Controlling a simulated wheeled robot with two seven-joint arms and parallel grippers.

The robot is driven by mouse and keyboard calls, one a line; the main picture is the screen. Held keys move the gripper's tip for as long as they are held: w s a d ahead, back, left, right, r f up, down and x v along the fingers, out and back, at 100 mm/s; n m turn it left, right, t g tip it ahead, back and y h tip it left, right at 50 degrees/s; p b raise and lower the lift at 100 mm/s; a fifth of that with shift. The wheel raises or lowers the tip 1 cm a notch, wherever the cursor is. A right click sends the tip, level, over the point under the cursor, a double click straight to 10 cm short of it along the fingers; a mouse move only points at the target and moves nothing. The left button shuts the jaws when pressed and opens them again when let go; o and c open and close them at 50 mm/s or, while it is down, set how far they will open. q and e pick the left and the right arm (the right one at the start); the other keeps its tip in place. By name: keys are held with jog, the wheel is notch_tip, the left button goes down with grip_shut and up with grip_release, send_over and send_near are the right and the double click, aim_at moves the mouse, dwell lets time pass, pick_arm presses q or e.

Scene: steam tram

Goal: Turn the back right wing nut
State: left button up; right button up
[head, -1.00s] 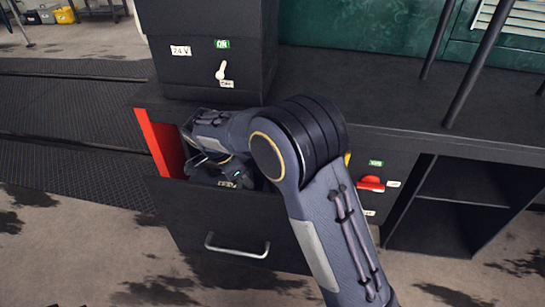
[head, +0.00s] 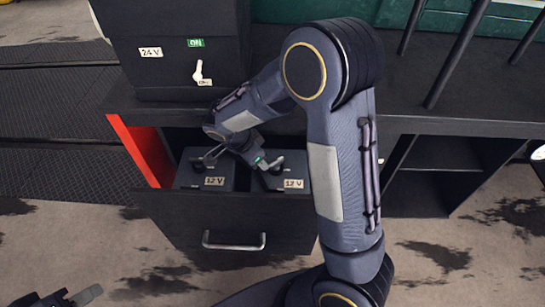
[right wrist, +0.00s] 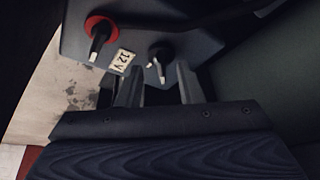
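Two dark batteries sit in the open drawer in the head view, the left battery (head: 203,170) and the right battery (head: 290,172), both labelled 12 V. My right gripper (head: 262,164) is over the right battery, partly hidden by its own arm. In the right wrist view its fingers (right wrist: 158,75) are apart, with a black wing nut (right wrist: 160,54) showing between and just beyond the tips. Contact cannot be told. Another wing nut (right wrist: 98,40) on a red ring sits at the left of that battery. My left gripper (head: 68,298) is at the bottom left, its opening unclear.
The drawer (head: 222,225) has a metal handle and a red side panel (head: 140,150). A black 24 V box (head: 172,45) with a white switch (head: 198,72) stands behind on the bench. Dark upright bars (head: 460,50) rise at the right. Open shelves (head: 440,165) lie below the bench.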

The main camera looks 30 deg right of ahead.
aim_at(274, 161)
jog(key=d, duration=0.4)
jog(key=shift+w, duration=0.2)
jog(key=x, duration=0.4)
jog(key=shift+a+f, duration=0.1)
jog(key=shift+f, duration=0.35)
grip_shut()
